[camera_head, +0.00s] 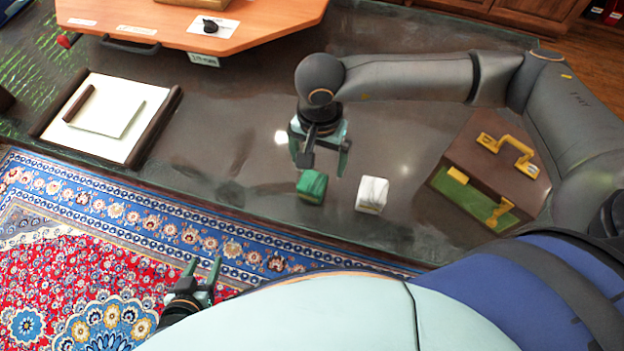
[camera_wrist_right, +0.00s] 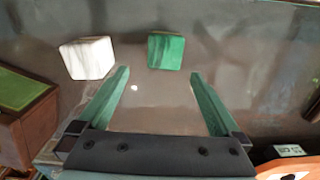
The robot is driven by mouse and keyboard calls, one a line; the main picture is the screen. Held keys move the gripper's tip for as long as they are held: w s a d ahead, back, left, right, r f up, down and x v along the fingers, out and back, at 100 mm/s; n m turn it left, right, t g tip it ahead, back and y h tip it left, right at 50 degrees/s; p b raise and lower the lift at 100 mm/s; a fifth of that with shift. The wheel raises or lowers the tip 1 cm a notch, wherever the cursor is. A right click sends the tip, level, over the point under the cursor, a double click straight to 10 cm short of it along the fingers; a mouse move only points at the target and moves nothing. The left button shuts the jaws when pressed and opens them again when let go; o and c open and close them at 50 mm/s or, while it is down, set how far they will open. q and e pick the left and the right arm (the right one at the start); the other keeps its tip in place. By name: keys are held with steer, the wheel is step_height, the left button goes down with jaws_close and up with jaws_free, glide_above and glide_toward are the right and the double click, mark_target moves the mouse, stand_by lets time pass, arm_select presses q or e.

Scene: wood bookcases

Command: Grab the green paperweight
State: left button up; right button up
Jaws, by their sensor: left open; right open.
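The green paperweight (camera_head: 312,187) is a small green block on the dark glossy table. It also shows in the right wrist view (camera_wrist_right: 166,50), ahead of the fingers and between their lines. My right gripper (camera_head: 322,160) is open and empty, above the table just behind the green block in the head view. It also shows in the right wrist view (camera_wrist_right: 158,84), with its two green fingers apart. My left gripper (camera_head: 204,268) is open and empty, low over the rug at the bottom left of the head view.
A white marbled block (camera_head: 372,194) stands just right of the green one. A brown box with yellow fittings (camera_head: 470,185) is further right. A writing pad (camera_head: 110,118) lies at the left, and an orange wooden board (camera_head: 240,28) is at the back. The table between them is clear.

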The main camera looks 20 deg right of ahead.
mark_target(312, 181)
step_height(312, 181, down, 3)
steer(key=shift+a+r, duration=0.1)
steer(key=f, duration=0.3)
steer(key=a+f+p, duration=0.1)
steer(key=shift+s+f, duration=0.15)
steer(key=shift+s, duration=0.2)
steer(key=shift+f, duration=0.45)
steer(key=shift+w, duration=0.1)
jaws_close()
steer(key=shift+r, duration=0.1)
